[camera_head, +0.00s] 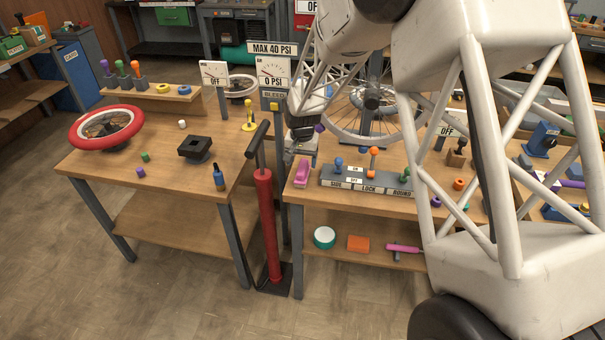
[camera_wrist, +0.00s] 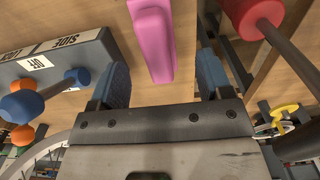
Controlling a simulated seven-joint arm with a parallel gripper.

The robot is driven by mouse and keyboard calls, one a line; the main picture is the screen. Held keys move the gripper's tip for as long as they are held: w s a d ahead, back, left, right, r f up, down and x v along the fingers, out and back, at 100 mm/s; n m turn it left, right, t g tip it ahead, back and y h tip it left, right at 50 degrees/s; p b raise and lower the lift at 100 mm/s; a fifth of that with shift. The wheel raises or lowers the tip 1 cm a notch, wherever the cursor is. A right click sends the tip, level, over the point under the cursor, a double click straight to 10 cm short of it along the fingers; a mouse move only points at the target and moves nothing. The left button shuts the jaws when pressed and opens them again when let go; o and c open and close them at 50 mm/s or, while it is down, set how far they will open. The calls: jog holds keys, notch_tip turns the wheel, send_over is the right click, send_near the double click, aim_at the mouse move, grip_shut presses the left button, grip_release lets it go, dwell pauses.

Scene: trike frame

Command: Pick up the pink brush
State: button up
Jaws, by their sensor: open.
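A pink brush (camera_head: 302,173) lies near the left front corner of the right-hand workbench, beside a grey switch panel. In the wrist view the long pink brush (camera_wrist: 153,40) shows between and beyond my two fingers. My gripper (camera_head: 300,150) is just behind the brush in the head view. In the wrist view my gripper (camera_wrist: 163,80) is open, one finger on each side of the brush's line, with nothing held. I cannot tell the height of the fingertips over the bench.
The grey panel (camera_head: 365,181) with blue, orange and green knobs stands right of the brush. A red pump (camera_head: 264,215) stands upright in the gap left of the bench. A pink-handled tool (camera_head: 403,248) lies on the lower shelf. A spoked wheel (camera_head: 345,125) is behind.

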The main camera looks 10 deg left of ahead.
aim_at(302, 166)
jog(key=shift+d+f, duration=0.15)
jog(key=shift+f, duration=2.4)
jog(key=shift+c, duration=0.3)
jog(key=c, duration=1)
